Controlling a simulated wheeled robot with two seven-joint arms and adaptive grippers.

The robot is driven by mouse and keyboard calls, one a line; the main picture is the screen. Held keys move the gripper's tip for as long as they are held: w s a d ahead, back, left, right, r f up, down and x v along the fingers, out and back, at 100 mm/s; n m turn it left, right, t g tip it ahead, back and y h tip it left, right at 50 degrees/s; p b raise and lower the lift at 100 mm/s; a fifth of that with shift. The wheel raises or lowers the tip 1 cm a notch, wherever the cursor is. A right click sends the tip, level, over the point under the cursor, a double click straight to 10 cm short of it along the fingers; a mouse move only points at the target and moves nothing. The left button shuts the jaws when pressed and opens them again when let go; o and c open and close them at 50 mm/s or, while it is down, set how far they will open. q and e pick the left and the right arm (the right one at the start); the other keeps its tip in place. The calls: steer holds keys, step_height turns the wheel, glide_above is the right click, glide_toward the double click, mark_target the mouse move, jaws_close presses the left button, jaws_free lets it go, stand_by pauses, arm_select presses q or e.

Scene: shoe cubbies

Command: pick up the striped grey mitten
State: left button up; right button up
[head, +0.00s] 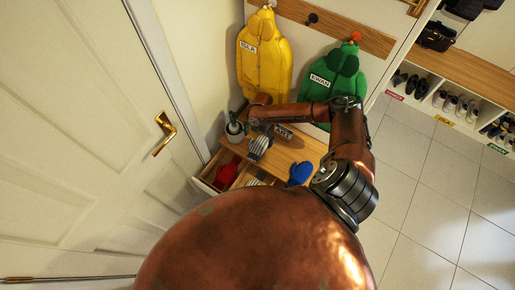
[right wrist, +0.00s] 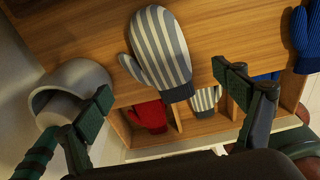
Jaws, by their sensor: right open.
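A striped grey mitten (head: 259,147) lies on the wooden top of the small cabinet (head: 305,148) in the head view. In the right wrist view the striped grey mitten (right wrist: 160,48) lies with its cuff toward the front edge and its thumb to the left. My right gripper (right wrist: 162,83) is open and empty, with one finger on each side of the mitten's cuff in that view. I see no contact. In the head view my right arm hides most of the gripper. My left gripper is out of view.
The open drawer (head: 205,184) below holds a red mitten (right wrist: 151,115), a second striped mitten (right wrist: 205,99) and something blue. A blue mitten (right wrist: 307,40) lies on the top at right. A grey cup (right wrist: 68,82) stands close to the left finger. A white door (head: 80,110) is at left.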

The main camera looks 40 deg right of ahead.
mark_target(256, 145)
steer(key=f+b, duration=0.3)
steer(key=a+f+b, duration=0.1)
steer(key=f, duration=0.1)
steer(key=shift+w+f, duration=0.1)
steer(key=shift+w, duration=0.05)
steer(key=shift+c, duration=0.2)
steer(key=c, duration=1)
steer(key=shift+c, duration=0.2)
